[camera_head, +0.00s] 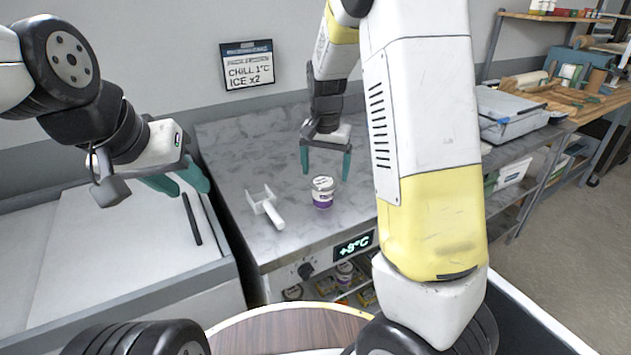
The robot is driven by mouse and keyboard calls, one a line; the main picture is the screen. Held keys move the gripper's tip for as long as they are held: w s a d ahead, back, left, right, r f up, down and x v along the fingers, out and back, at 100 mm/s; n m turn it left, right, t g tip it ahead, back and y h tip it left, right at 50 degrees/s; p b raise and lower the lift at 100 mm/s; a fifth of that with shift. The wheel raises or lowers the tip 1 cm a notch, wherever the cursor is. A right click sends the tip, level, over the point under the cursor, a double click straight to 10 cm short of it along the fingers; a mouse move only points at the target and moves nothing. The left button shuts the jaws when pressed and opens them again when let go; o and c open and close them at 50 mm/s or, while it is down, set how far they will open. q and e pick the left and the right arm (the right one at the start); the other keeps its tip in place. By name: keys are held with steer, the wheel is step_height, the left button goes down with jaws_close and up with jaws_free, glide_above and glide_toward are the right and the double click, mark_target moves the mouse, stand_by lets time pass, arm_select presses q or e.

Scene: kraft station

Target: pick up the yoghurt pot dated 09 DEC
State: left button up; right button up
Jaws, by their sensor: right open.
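A small yoghurt pot (322,197) with a white lid and purple band stands upright on the grey marbled counter (235,150). The date on it is too small to read. My right gripper (327,176) points down just behind and above the pot. Its teal fingers are apart with nothing between them, and the pot stands in front of them.
More pots (344,270) sit on a shelf below the temperature display (354,245). A grey case (512,115) lies at the right. A sign (247,65) reads CHILL 1°C, ICE x2.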

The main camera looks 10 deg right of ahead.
mark_target(323, 191)
steer(key=shift+w+f, duration=0.45)
steer(key=shift+f, duration=0.25)
steer(key=f, duration=0.7)
steer(key=shift+w+f, duration=0.2)
steer(key=shift+w, duration=0.1)
steer(key=c, duration=1.5)
steer(key=shift+o, duration=0.2)
steer(key=shift+r, duration=0.15)
